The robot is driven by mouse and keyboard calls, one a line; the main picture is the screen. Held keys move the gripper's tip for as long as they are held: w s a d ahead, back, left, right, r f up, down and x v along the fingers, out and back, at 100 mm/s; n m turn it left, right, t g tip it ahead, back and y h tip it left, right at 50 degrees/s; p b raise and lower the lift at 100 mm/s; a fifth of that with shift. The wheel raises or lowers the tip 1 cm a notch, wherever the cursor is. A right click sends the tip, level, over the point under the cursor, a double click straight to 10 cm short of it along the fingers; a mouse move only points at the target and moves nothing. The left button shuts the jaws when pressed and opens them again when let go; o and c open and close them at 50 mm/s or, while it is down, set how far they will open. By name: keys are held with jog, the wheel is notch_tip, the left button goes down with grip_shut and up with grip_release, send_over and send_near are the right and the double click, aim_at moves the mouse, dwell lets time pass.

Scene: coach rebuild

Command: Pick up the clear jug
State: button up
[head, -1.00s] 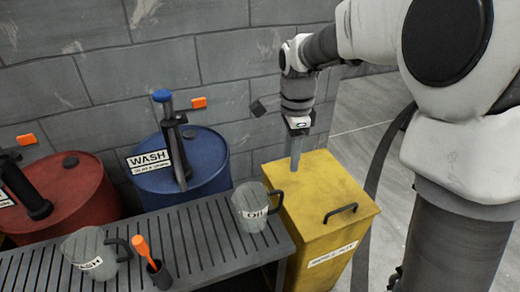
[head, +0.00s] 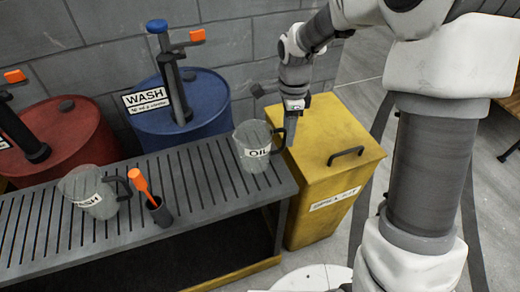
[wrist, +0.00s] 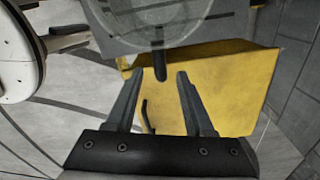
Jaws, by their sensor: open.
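Two clear jugs stand on the grey slatted bench. The jug labelled OIL (head: 250,160) is at the bench's right end, its dark handle (head: 280,140) facing right. The other jug (head: 85,193), its label partly readable as WASH, stands at the left and looks tilted in the picture. My gripper (head: 291,125) is at the OIL jug's handle side, pointing down. In the wrist view my gripper (wrist: 160,75) is open, with the handle (wrist: 158,62) near and between the fingertips. The OIL jug's body (wrist: 185,30) fills the top there. Whether the fingers touch the handle cannot be told.
A yellow lidded bin (head: 325,145) with a dark handle stands right of the bench (head: 190,200). An orange-handled tool (head: 142,185) sits in a dark holder between the jugs. Blue (head: 200,105) and red (head: 65,140) drums with pumps stand behind, before a block wall.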

jog(key=f, duration=0.1)
jog(key=f+b, duration=0.1)
jog(key=f, duration=0.1)
jog(key=f+b, duration=0.1)
jog(key=f, duration=0.1)
jog(key=shift+a, duration=0.3)
grip_shut()
dwell(1.0)
